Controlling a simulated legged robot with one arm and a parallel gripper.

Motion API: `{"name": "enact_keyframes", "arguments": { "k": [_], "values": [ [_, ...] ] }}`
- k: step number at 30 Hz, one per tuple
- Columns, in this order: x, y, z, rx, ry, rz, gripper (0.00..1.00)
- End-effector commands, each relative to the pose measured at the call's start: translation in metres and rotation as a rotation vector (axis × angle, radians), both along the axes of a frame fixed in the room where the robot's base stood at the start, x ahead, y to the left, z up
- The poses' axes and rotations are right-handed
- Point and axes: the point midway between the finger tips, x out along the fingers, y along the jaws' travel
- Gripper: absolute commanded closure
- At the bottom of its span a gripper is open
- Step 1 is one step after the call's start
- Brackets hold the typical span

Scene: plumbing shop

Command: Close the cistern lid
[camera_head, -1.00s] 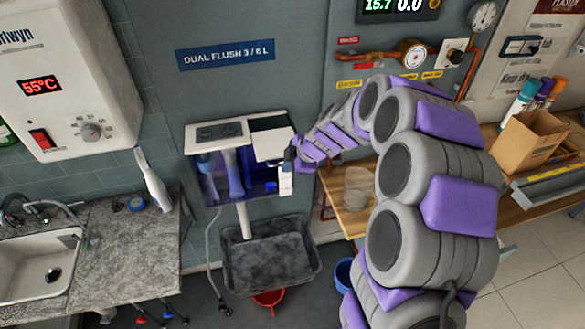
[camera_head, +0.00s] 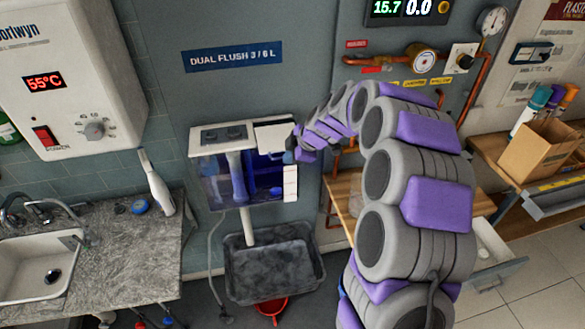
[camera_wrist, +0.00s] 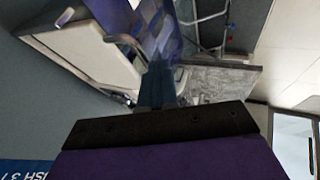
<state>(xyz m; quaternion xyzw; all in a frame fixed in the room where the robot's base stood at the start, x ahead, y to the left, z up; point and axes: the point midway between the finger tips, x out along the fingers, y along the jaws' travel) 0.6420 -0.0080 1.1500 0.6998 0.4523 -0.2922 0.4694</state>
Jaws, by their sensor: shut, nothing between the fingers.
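The cistern (camera_head: 212,184) is a clear, blue-tinted tank on the wall, with a white top carrying two dark buttons on its left part. Its white lid panel (camera_head: 274,137) is at the right end and looks tilted up from the top; its exact angle is hard to judge. My gripper (camera_head: 291,152) is at the panel's right edge, shut and empty; I cannot tell whether it touches. In the wrist view the shut fingers (camera_wrist: 158,84) point toward the blue tank, with the white cistern top (camera_wrist: 85,52) at upper left. The fingertips are small in the head view.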

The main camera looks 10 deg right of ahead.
Motion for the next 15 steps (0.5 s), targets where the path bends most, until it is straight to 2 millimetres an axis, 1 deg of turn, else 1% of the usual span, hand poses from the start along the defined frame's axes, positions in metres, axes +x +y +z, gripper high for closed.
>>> {"name": "enact_keyframes", "arguments": {
  "k": [1,6,10,15],
  "values": [
    [0.008,0.0,-0.002,-0.002,-0.004,-0.002,1.0],
    [0.029,0.0,-0.001,-0.001,-0.003,-0.001,1.0],
    [0.04,-0.001,-0.001,-0.004,-0.002,-0.003,1.0],
    [0.047,-0.001,0.0,-0.003,0.0,-0.003,1.0]
  ]
}}
